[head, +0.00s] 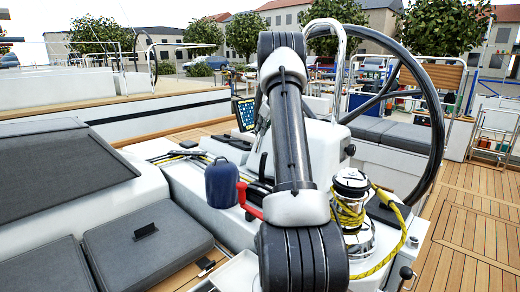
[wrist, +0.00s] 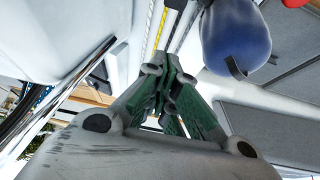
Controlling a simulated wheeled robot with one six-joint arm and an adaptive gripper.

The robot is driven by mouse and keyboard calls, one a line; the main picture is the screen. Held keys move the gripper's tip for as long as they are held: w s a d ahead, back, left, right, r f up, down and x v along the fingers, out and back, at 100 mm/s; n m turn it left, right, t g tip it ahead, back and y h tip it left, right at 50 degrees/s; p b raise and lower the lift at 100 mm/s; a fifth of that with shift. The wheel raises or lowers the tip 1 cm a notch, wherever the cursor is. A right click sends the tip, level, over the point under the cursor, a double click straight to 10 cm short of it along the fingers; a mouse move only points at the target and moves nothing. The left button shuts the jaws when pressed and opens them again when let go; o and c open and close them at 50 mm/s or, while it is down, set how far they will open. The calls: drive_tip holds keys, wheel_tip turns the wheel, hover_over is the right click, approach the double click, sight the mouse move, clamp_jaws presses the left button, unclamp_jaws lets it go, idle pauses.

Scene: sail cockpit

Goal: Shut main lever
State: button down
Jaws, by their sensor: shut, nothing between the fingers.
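A red lever (head: 248,201) sticks up from the white cockpit console, left of my arm in the head view. Black levers (head: 262,165) and lines lie on the console just behind it, partly hidden by my arm. I cannot tell which one is the main lever. A bit of red (wrist: 295,3) shows at the top right edge of the wrist view. My gripper (wrist: 174,88) is shut and empty, its green-padded fingers together. Its tips point toward a yellow line and dark strips on the console. My gripper is hidden behind my arm in the head view.
A dark blue rounded bag (head: 222,184) stands beside the red lever; it is close right of my fingers in the wrist view (wrist: 235,38). A winch (head: 351,200) with yellow rope is right of my arm. A steering wheel (head: 437,120) stands behind. Grey cushions (head: 150,245) lie left.

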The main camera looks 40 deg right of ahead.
drive_tip(key=shift+a, duration=0.1)
idle(0.3)
wheel_tip(320, 180, down, 9)
drive_tip(key=shift+w, duration=0.45)
drive_tip(key=shift+s+f, duration=0.1)
drive_tip(key=shift+s, duration=0.05)
idle(0.4)
